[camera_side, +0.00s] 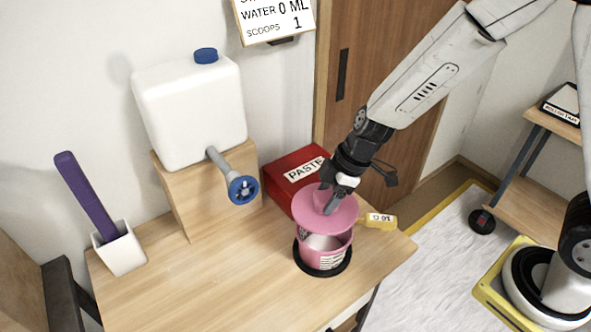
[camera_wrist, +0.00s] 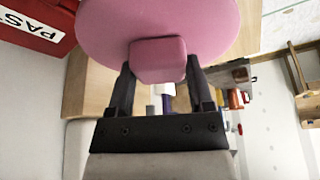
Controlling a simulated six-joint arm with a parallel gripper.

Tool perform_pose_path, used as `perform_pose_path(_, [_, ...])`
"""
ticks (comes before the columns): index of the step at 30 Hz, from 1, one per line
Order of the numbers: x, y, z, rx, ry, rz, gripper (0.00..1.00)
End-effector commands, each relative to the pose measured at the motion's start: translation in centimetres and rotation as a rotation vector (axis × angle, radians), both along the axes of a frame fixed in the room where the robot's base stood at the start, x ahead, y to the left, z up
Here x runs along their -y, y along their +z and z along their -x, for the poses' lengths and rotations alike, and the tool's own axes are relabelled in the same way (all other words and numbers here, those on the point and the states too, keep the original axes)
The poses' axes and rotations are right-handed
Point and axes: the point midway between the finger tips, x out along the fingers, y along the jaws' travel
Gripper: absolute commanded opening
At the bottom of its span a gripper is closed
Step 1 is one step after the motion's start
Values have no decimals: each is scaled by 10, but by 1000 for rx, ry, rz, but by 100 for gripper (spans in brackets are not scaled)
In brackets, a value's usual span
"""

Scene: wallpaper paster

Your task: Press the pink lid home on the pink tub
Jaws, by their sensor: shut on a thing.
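The pink lid (camera_side: 326,211) is a round disc with a block-shaped knob. My gripper (camera_side: 335,204) is shut on the knob, which shows between the fingers in the wrist view (camera_wrist: 157,60). The pink tub (camera_side: 323,254) stands upright on a black ring (camera_side: 300,266) on the table. The lid is over the tub's mouth and looks tilted, with a gap through which the pale inside shows at the front. I cannot tell whether the lid touches the rim at the back. The tub is hidden in the wrist view.
A red PASTE box (camera_side: 290,179) stands behind the tub, and a yellow tag (camera_side: 380,221) lies at its right. A white water tank (camera_side: 190,110) with a blue-handled tap (camera_side: 243,189) stands at the left. A white holder (camera_side: 120,252) has a purple stick (camera_side: 85,195). The table's front left is clear.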

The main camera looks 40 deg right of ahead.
Motion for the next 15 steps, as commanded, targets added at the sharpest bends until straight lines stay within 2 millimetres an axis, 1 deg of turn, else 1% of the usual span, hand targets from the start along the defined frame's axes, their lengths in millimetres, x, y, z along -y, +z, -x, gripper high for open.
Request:
perform_pose_path(1, [4, 1, -2, 0, -12, 0, 9])
perform_pose_path(4, [8, 2, -4, 1, -20, 2, 9])
perform_pose_path(15, [9, 2, -4, 0, -22, 1, 9])
